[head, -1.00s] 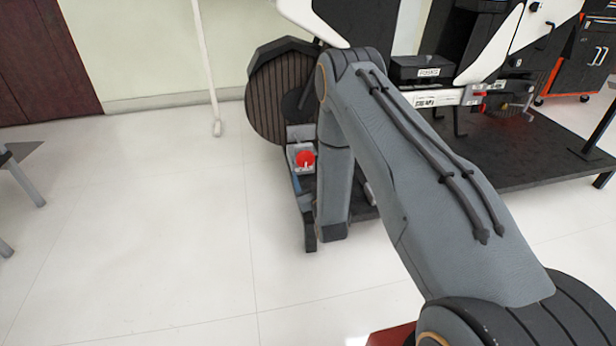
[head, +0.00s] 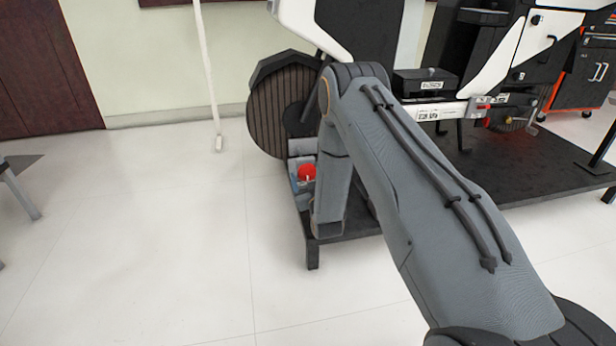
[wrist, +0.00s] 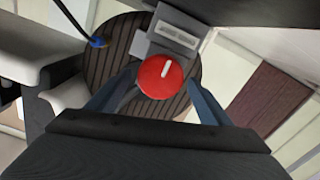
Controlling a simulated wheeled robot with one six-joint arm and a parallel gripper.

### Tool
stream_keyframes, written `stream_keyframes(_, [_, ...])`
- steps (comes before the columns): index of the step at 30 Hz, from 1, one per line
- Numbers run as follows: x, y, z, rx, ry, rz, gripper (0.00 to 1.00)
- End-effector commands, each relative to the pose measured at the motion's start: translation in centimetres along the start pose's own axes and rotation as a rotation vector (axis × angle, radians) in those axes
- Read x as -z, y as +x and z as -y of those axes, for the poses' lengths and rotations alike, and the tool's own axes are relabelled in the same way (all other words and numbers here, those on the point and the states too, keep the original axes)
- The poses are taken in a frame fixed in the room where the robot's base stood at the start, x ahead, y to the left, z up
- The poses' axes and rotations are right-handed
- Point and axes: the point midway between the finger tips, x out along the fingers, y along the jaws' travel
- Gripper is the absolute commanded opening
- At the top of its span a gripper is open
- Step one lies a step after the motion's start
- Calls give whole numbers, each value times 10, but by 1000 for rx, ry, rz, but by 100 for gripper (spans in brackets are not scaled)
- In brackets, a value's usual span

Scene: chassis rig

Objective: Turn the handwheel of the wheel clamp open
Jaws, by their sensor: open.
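The handwheel (wrist: 160,77) is a round red disc with a white bar mark, in the middle of the wrist view. It also shows in the head view (head: 306,173), beside my forearm. The wheel clamp (wrist: 173,38) is a grey block behind it, next to the dark ribbed wheel (head: 277,105). My gripper (wrist: 158,92) is open, one finger on each side of the handwheel in the wrist view. I cannot tell whether either finger touches it. In the head view my arm hides the gripper.
A dark platform (head: 470,170) carries the white and black chassis rig (head: 520,40) on the right. A pale pole (head: 207,75) stands by the wall. An orange and black cabinet (head: 585,75) is at the far right. The floor at left is mostly clear.

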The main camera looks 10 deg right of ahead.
Motion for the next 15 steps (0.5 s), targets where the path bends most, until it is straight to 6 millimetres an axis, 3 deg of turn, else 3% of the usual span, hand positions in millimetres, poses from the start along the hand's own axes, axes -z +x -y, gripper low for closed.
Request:
stream_keyframes(1, [0, 0, 0, 0, 0, 0, 73])
stream_keyframes(8, [0, 0, 0, 0, 0, 0, 34])
stream_keyframes(15, [0, 0, 0, 1, -14, 0, 32])
